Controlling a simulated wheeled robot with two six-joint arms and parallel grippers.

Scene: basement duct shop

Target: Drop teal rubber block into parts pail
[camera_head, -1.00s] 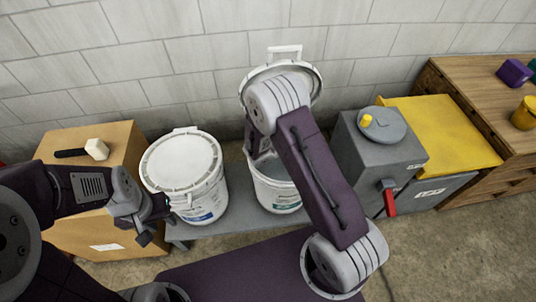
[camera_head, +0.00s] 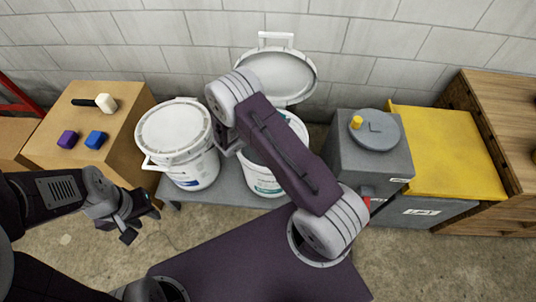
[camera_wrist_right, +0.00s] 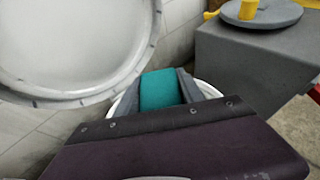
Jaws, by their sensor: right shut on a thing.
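The teal rubber block (camera_wrist_right: 160,90) is between the fingers of my right gripper (camera_wrist_right: 161,86) in the right wrist view, with the rim of a white pail behind and below it. In the head view my right arm hides the block and most of this gripper. An open white pail (camera_head: 262,183), which looks like the parts pail, stands on a low grey bench under my right arm. Its raised lid (camera_head: 276,75) leans back toward the wall; a large lid (camera_wrist_right: 75,45) fills the wrist view's upper left. My left gripper (camera_head: 142,223) is open and empty, left of the pails.
A lidded white pail (camera_head: 194,172) stands left of the open one. A grey box (camera_head: 370,158) and yellow-lidded bin (camera_head: 445,150) stand at right.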

